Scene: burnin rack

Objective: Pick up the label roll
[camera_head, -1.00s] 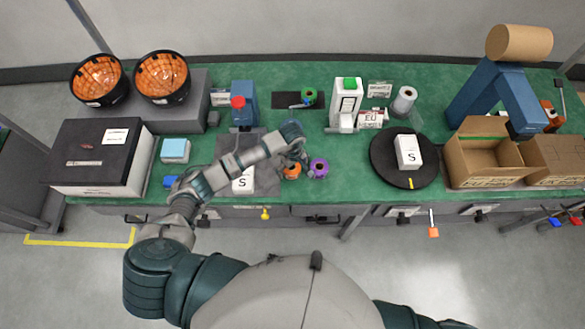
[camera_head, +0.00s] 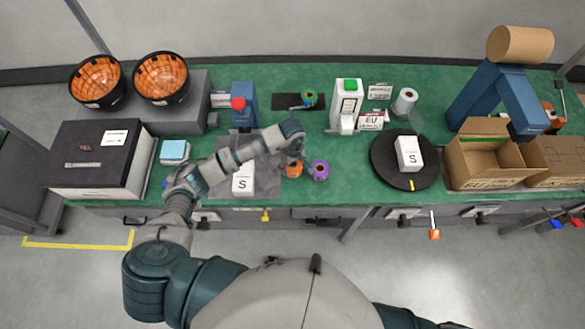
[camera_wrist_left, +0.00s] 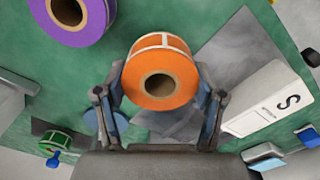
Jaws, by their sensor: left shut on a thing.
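An orange label roll (camera_wrist_left: 162,75) with a brown core sits between the two fingers of my left gripper (camera_wrist_left: 160,100) in the left wrist view. My left gripper (camera_head: 298,152) is shut on it. In the head view the orange roll (camera_head: 293,170) shows just below the gripper, near the bench's front edge; I cannot tell whether it touches the bench. A purple roll (camera_head: 319,170) stands to its right, apart from it; it also shows in the left wrist view (camera_wrist_left: 70,15). A green roll (camera_head: 309,97) stands further back. My right gripper is not in view.
A white box marked S (camera_head: 243,178) lies on a grey mat (camera_head: 268,178) left of the gripper. A black turntable (camera_head: 385,172) with another S box (camera_head: 408,153) is to the right. Open cartons (camera_head: 490,160) stand further right. Green bench space lies between.

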